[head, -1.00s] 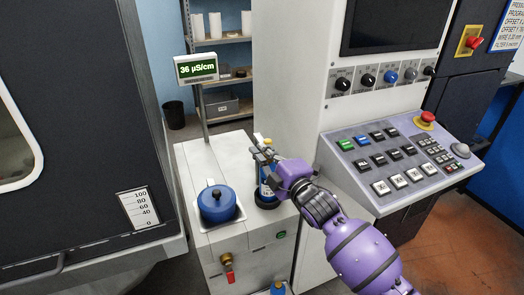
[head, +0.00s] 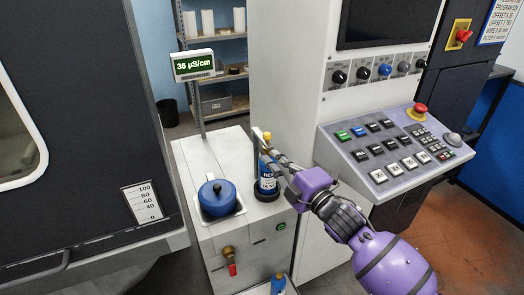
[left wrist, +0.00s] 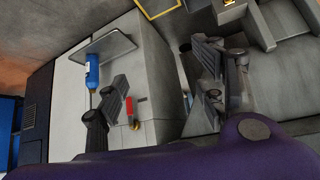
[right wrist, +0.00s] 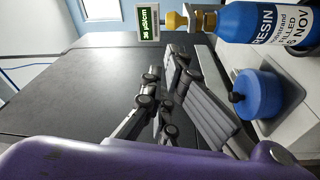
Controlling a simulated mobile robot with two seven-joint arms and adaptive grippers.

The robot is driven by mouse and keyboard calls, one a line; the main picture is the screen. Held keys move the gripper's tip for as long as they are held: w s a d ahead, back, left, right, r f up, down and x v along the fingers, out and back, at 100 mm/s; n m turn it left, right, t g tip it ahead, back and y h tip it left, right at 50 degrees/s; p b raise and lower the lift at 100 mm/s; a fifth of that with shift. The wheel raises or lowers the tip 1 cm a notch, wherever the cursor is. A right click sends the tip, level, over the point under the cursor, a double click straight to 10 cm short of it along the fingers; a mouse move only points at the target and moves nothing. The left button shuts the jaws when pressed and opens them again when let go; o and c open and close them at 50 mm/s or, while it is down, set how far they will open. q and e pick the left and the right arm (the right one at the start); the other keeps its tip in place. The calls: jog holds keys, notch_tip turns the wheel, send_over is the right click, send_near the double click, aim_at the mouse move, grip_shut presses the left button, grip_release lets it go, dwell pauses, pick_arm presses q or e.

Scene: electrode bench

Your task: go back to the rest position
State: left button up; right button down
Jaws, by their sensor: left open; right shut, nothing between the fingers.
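My right gripper (head: 276,160) is shut and empty, just to the right of a blue resin bottle (head: 267,178) with a yellow top. The bottle stands upright in a dark ring on the white cabinet (head: 238,160). In the right wrist view the shut fingers (right wrist: 168,95) show apart from the bottle (right wrist: 265,25). My left gripper is not in the head view. In the left wrist view it is open and empty (left wrist: 160,100), with its fingers wide apart in front of the cabinet front (left wrist: 155,70).
A blue lidded pot (head: 217,198) sits beside the bottle. A display (head: 194,65) reads 36 µS/cm. A red-handled tap (head: 231,262) sticks out of the cabinet front. Another blue bottle (head: 278,284) stands low in front. The button panel (head: 395,150) is close to my right arm.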

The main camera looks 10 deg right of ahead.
jog(key=s+d+f+m+g+h+p, duration=0.1)
jog(key=s+d+f+m+g+h, duration=0.15)
jog(key=s+f+m, duration=0.6)
jog(key=s+d+f+m+g+h+p, duration=0.1)
jog(key=s+f+m+g+h, duration=0.15)
jog(key=s+f+m, duration=0.6)
pick_arm(q)
jog(key=r, duration=0.1)
jog(key=w+r+p, duration=0.1)
jog(key=r, duration=0.1)
jog(key=shift+w+d, duration=0.2)
pick_arm(e)
jog(key=s+f+m+g, duration=0.1)
jog(key=s+f, duration=0.4)
jog(key=s, duration=0.3)
jog(key=s+f+g+h, duration=0.1)
jog(key=s+f, duration=0.5)
jog(key=s, duration=0.3)
jog(key=s+d+f+m+g+h, duration=0.1)
jog(key=s+f, duration=0.4)
jog(key=s, duration=0.3)
jog(key=shift+s+f+m+g, duration=0.15)
jog(key=shift+s+m+g, duration=0.15)
jog(key=shift+s, duration=0.05)
pick_arm(q)
jog(key=shift+w+d+r, duration=0.1)
jog(key=shift+w+d, duration=0.15)
jog(key=shift+w, duration=0.05)
jog(key=shift+s+a, duration=0.2)
jog(key=shift+a, duration=0.05)
